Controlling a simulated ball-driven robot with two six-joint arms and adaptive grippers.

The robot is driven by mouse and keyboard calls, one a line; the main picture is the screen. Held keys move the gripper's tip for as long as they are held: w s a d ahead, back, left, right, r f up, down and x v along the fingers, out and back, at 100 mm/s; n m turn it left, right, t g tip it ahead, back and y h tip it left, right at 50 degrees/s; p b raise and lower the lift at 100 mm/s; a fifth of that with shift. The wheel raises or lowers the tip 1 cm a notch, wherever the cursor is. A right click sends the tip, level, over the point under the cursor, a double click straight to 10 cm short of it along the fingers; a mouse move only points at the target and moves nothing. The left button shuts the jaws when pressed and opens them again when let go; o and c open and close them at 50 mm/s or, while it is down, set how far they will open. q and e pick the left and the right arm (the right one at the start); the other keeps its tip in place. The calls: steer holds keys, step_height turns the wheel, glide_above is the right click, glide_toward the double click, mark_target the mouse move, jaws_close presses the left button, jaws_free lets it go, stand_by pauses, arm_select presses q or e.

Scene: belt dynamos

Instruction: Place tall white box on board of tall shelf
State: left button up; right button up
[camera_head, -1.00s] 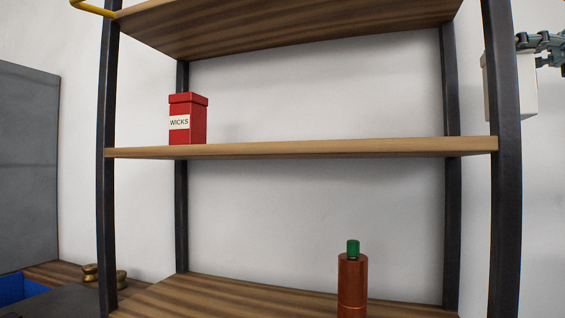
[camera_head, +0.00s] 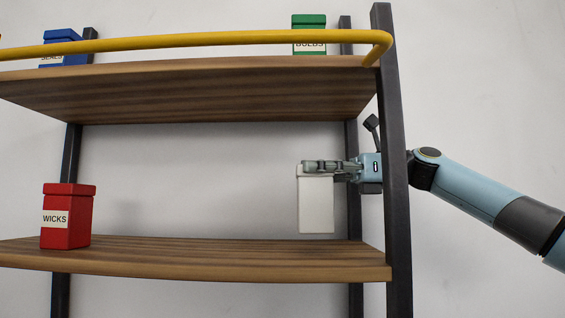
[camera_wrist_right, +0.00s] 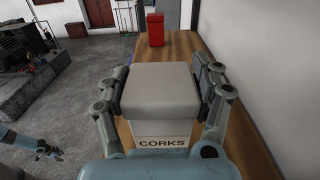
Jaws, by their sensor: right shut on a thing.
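The tall white box (camera_head: 316,205) hangs upright in my right gripper (camera_head: 330,167), which is shut on its top part. In the head view the box is inside the shelf bay, between the middle board (camera_head: 200,260) and the upper board (camera_head: 210,95). Its bottom shows a little above the back of the middle board; I cannot tell the exact gap. In the right wrist view the fingers press on both sides of the lid of the white box (camera_wrist_right: 160,90), and its label reads CORKS. My left gripper (camera_wrist_right: 45,150) shows at the lower left of the right wrist view, small.
A red WICKS box (camera_head: 67,218) stands at the left of the middle board. A dark right post (camera_head: 395,180) stands in front of my right arm. A yellow rail (camera_head: 200,42) edges the upper board, with blue (camera_head: 63,50) and green (camera_head: 309,35) boxes behind it. The middle board is clear between the red and white boxes.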

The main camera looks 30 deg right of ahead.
steer(key=w+a+f+p, duration=0.2)
steer(key=w+a+f, duration=0.1)
steer(key=a, duration=0.1)
steer(key=shift+w+a+f+p, duration=0.15)
steer(key=shift+a+f+p, duration=0.15)
steer(key=shift+a+p, duration=0.1)
steer(key=o, duration=1.8)
steer(key=b+v, duration=0.7)
steer(key=v, duration=0.5)
